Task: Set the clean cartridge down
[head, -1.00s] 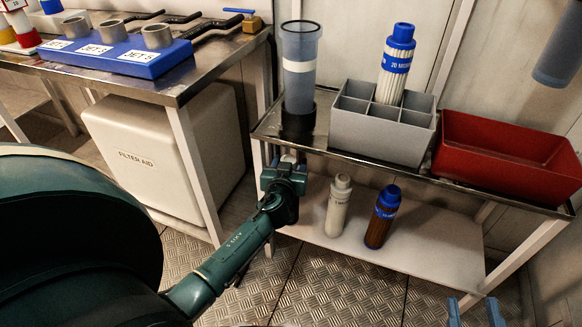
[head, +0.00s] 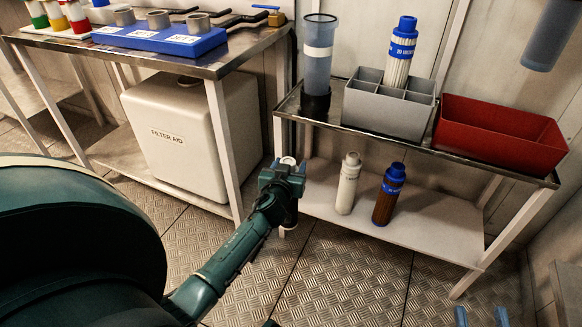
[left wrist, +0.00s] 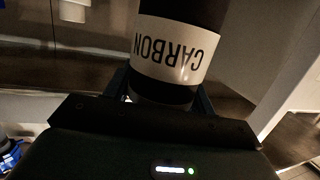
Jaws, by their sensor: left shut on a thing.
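My left gripper (head: 284,182) is shut on a dark cylinder with a white band reading CARBON (left wrist: 178,50), upside down in the left wrist view. In the head view the gripper mostly hides this cylinder. The gripper is in front of the left end of the lower shelf, apart from the cartridges standing there. On that shelf stand a white cartridge (head: 348,184) and a brown cartridge with a blue cap (head: 388,195), both upright. A white pleated cartridge with a blue top (head: 399,66) stands in the grey divided box (head: 385,112). My right gripper (head: 482,316) shows two separated blue fingertips at the bottom edge.
A clear housing with a black base (head: 317,62) and a red bin (head: 497,140) stand on the upper shelf. The lower shelf (head: 435,220) is bare to the right of the cartridges. A FILTER AID container (head: 185,140) sits under the left bench, which holds a blue rack (head: 160,42).

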